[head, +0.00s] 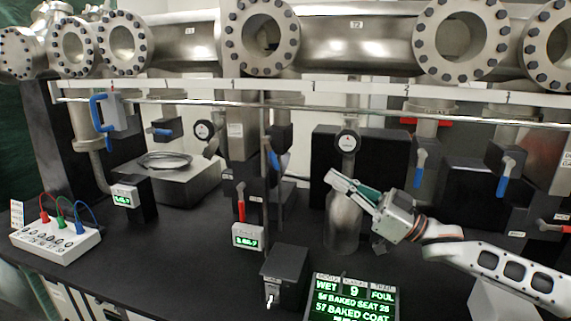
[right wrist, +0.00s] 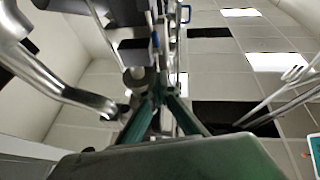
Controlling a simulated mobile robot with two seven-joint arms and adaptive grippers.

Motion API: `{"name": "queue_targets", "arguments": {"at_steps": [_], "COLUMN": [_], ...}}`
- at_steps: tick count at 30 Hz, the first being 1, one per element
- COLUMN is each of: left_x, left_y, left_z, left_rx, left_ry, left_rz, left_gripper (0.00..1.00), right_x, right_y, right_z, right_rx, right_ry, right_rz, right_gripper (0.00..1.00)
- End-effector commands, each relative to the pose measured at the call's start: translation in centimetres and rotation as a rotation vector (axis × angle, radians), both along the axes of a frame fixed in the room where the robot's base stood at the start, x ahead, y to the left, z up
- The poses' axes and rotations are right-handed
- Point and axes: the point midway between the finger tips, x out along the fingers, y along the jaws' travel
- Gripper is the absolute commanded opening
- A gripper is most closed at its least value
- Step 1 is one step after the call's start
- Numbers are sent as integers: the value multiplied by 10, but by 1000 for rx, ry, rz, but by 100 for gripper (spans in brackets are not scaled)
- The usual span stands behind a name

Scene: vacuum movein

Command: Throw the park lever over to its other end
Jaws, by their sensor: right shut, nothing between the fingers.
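No label that I can read marks the park lever, so I cannot tell which handle it is. A black box (head: 286,264) at the front middle of the bench carries a small pale lever (head: 270,298) on its front. A red handle (head: 240,203) stands left of the middle, above a green-lit display (head: 248,236). My right gripper (head: 345,185) is shut and empty, in front of the grey cylinder (head: 342,222), up and right of the black box. Its closed green fingers also show in the right wrist view (right wrist: 159,95). My left gripper is out of view.
A large flanged pipe (head: 350,40) runs along the back above a rail. Blue-handled valves (head: 419,168) hang at the right. A white socket box (head: 60,243) with coloured leads stands at the left. A lit text panel (head: 352,298) is at the front. Bare bench (head: 190,245) lies left of the middle.

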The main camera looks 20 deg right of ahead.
Motion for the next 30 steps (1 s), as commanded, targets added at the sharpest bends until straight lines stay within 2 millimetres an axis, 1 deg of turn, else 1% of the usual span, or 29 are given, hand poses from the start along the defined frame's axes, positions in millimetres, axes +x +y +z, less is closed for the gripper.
{"name": "queue_targets", "arguments": {"at_steps": [1,5,15,18,22,30], "left_x": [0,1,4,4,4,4], "left_y": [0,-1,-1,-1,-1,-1], "left_z": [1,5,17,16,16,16], "left_rx": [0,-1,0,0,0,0], "left_ry": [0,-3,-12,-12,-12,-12], "left_rz": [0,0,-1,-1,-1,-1], "left_gripper": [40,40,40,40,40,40], "right_x": [4,16,53,64,74,80], "right_y": [5,19,60,70,79,84], "right_z": [6,15,39,29,23,19], "right_rx": [2,4,3,2,3,1], "right_ry": [-5,-6,-5,0,0,0], "right_rz": [1,2,3,2,2,3], "right_gripper": [0,0,0,0,0,0]}}
